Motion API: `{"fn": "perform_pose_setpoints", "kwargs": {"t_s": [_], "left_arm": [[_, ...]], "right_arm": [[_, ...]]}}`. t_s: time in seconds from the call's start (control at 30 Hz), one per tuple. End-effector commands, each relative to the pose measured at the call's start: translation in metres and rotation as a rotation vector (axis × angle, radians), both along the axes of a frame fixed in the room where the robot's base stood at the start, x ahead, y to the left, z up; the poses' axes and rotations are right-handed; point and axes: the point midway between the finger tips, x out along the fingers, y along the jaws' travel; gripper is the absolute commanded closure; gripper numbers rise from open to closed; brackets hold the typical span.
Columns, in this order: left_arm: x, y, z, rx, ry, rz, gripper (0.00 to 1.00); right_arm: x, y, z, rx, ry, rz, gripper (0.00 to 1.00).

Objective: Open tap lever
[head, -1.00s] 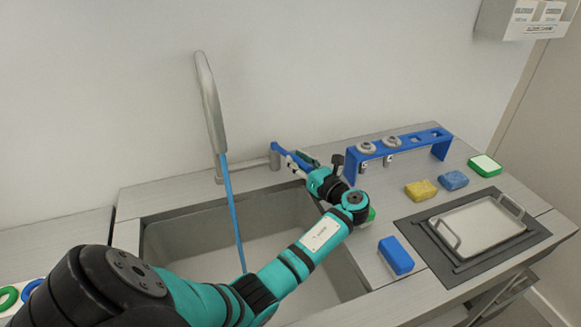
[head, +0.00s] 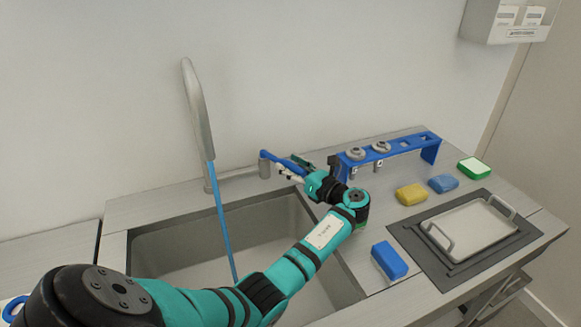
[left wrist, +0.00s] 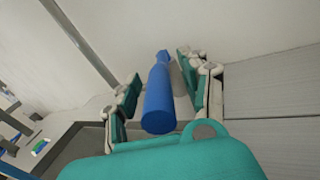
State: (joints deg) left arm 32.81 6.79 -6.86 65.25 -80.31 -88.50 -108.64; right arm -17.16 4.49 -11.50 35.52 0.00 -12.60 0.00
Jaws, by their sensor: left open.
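The tap lever (head: 280,160) is a blue handle on the metal tap base behind the sink. In the left wrist view the blue lever (left wrist: 160,98) lies lengthwise between my two fingers, with a visible gap on at least the right side. My left gripper (head: 291,170) is open around the lever, and its fingers also show in the left wrist view (left wrist: 160,68). The tall metal tap spout (head: 197,105) stands left of the lever. A thin blue stream (head: 223,220) runs from it down into the sink. My right gripper is out of view.
The sink (head: 190,255) lies under my left arm. A blue rack (head: 428,152) with metal nozzles stands right of the gripper. Blue (head: 389,262) and yellow (head: 411,194) sponges and a metal tray (head: 470,230) are on the counter at right.

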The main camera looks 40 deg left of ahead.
Motion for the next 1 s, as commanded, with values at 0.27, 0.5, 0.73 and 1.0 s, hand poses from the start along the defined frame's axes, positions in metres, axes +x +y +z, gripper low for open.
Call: {"fn": "perform_pose_setpoints", "kwargs": {"t_s": [0.27, 0.5, 0.73, 1.0], "left_arm": [[0.0, 0.0, 0.027, 0.0, -0.006, 0.0, 0.55], [0.0, 0.0, 0.073, 0.001, -0.005, 0.0, 0.55], [0.0, 0.0, 0.098, 0.0, -0.002, 0.0, 0.55], [0.0, 0.0, 0.1, 0.0, 0.001, 0.0, 0.55]], "right_arm": [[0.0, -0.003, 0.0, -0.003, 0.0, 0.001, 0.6], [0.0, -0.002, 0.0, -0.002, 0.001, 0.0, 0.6], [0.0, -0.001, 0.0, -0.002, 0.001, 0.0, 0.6], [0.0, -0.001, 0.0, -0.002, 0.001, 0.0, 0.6]]}}
